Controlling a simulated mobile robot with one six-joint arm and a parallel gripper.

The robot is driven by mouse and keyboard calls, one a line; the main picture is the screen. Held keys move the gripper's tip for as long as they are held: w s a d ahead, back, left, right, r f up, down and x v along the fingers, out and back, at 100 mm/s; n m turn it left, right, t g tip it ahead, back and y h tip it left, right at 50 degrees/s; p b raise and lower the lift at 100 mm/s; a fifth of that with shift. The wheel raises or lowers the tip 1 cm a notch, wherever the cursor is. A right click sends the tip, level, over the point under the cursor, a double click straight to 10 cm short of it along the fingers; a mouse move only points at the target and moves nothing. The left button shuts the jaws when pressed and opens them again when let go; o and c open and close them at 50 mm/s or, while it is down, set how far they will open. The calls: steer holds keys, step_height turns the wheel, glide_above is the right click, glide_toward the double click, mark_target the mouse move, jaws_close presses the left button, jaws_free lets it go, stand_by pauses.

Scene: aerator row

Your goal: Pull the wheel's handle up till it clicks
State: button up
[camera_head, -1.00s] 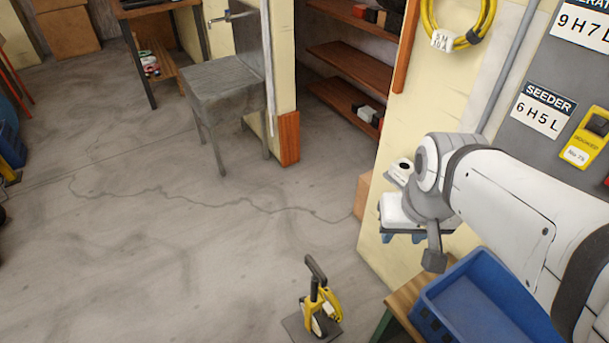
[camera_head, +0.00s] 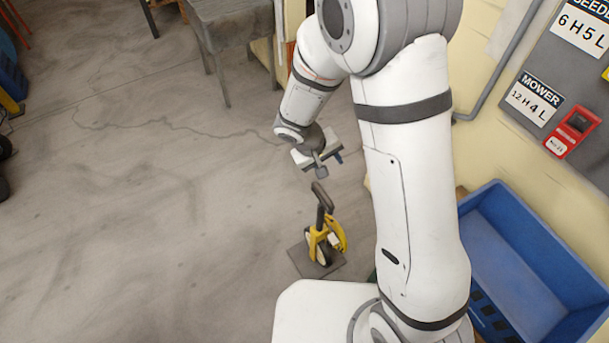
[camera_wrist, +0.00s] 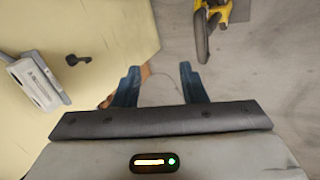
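The wheel (camera_head: 322,248) is a small yellow-framed measuring wheel with a dark tyre, standing on a dark square plate on the floor. Its dark handle (camera_head: 322,196) sticks up from it, with a bent grip at the top. In the wrist view the handle (camera_wrist: 201,40) shows at the upper right, beyond the fingers. My gripper (camera_head: 322,166) hangs above and slightly behind the handle, apart from it. In the wrist view its two blue fingers (camera_wrist: 160,88) are spread with nothing between them.
A blue crate (camera_head: 585,322) stands at the right by the wall. A grey board with labels (camera_head: 545,88) hangs above it. A grey metal table (camera_head: 235,10) stands at the back. The floor left of the wheel is clear. A black hook (camera_wrist: 78,60) is on the cream wall.

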steer(key=n+b, duration=0.1)
steer(key=n, duration=0.1)
glide_toward(321, 194)
steer(key=shift+t, duration=0.4)
steer(key=b+x, duration=0.4)
steer(key=x, duration=0.1)
steer(key=b+x, duration=0.1)
steer(key=x, duration=0.2)
steer(key=shift+s+f+b, duration=0.2)
steer(key=shift+s+b, duration=0.1)
steer(key=shift+b, duration=0.1)
steer(key=b+x, duration=0.2)
steer(key=b, duration=0.1)
steer(key=shift+w+d+f, duration=0.1)
steer(key=shift+d+f, duration=0.05)
steer(key=shift+d, duration=0.05)
steer(key=shift+c, duration=0.6)
steer(key=c, duration=0.7)
